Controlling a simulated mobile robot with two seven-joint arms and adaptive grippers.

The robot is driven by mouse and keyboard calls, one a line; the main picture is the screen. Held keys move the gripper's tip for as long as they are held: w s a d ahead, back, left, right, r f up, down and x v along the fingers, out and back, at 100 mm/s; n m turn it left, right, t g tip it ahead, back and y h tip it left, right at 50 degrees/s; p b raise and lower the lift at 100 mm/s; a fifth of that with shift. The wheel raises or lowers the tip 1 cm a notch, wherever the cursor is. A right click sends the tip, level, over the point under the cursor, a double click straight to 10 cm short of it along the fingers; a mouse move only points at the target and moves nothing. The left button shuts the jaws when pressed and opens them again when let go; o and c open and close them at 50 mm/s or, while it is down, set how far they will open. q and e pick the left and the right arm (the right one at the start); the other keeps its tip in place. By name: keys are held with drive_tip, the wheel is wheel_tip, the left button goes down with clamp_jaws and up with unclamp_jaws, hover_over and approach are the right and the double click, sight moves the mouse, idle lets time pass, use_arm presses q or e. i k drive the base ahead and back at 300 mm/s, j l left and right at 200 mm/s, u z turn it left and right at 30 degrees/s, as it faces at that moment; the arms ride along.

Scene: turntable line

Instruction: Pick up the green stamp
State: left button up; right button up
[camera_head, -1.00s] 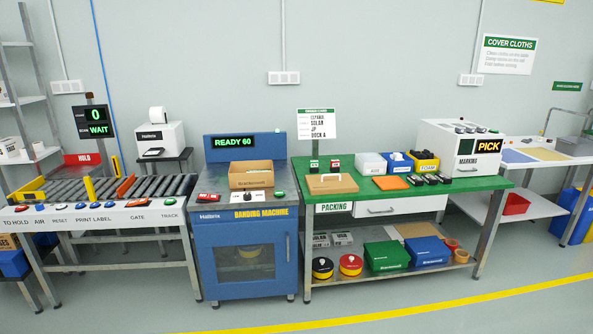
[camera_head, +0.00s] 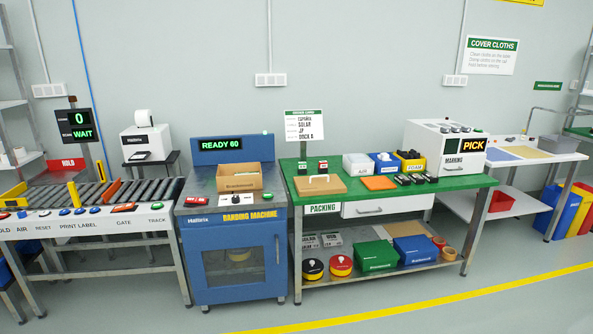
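A small stamp with a green label (camera_head: 302,168) stands upright on the green top of the packing table (camera_head: 420,188), near its back left corner. A similar stamp with a red label (camera_head: 323,166) stands just to its right. A wooden board with a handle (camera_head: 320,186) lies in front of them. Neither of my grippers is in view.
The blue banding machine (camera_head: 236,254) with an open cardboard box (camera_head: 239,178) stands left of the table. An orange pad (camera_head: 378,183), several small bins and the marking machine (camera_head: 444,147) occupy the table top. Floor in front is clear, with a yellow line (camera_head: 400,307).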

sight(302, 166)
drive_tip(key=i+l+u, duration=0.15)
drive_tip(key=u, duration=0.3)
drive_tip(key=i+l+u, duration=0.25)
drive_tip(key=u, duration=0.2)
drive_tip(key=i+l+u, duration=0.1)
drive_tip(key=l, duration=0.2)
drive_tip(key=i+l+u, duration=0.15)
drive_tip(key=l, duration=0.15)
drive_tip(key=i+l+u, duration=0.1)
drive_tip(key=l, duration=0.25)
drive_tip(key=i+l, duration=0.1)
drive_tip(key=l, duration=0.2)
drive_tip(key=i+l, duration=0.15)
drive_tip(key=l, duration=0.2)
drive_tip(key=i+l+u, duration=0.1)
drive_tip(key=l, duration=0.2)
